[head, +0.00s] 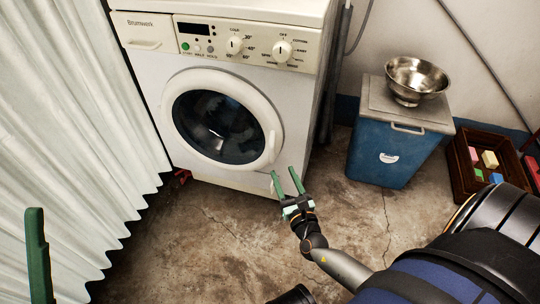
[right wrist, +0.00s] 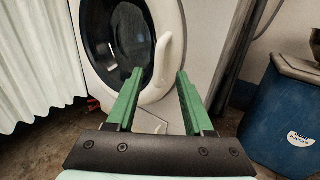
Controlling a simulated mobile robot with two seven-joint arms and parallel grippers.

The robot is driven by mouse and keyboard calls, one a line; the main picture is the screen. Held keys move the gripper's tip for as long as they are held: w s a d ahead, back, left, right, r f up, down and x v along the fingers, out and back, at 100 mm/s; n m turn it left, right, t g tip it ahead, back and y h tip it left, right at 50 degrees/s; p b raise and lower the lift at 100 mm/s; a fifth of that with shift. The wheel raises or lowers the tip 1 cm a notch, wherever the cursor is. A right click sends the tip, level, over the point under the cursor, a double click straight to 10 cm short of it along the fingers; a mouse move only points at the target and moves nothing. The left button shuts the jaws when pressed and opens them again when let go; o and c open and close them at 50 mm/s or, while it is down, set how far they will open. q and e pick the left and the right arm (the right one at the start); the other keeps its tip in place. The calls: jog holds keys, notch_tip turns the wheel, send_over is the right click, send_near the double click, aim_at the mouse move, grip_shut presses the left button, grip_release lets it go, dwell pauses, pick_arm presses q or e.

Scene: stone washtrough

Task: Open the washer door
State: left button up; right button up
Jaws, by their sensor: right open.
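The white washer (head: 225,60) stands against the back wall. Its round door (head: 180,140) has a white ring and dark glass, and looks closed. The door's handle (head: 270,146) is on the right side of the ring. In the right wrist view the pale handle (right wrist: 161,58) appears between the finger lines, beyond the tips. My right gripper (head: 285,171) is open and empty, just below and right of the handle; its green fingers also show in the right wrist view (right wrist: 160,73). One green finger of my left gripper (head: 38,255) shows at the lower left; its other finger is out of view.
A pleated white curtain (head: 75,110) hangs along the left. Right of the washer stands a blue bin (head: 380,155) with a metal bowl (head: 417,77) on its lid. A brown crate (head: 463,178) with coloured blocks is farther right. The concrete floor (head: 220,240) in front is clear.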

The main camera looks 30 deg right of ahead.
aim_at(272, 150)
jog(key=b+x, duration=0.2)
jog(key=x, duration=0.8)
jog(key=shift+w+b, duration=0.1)
jog(key=shift+b, duration=0.2)
grip_shut()
dwell(0.9)
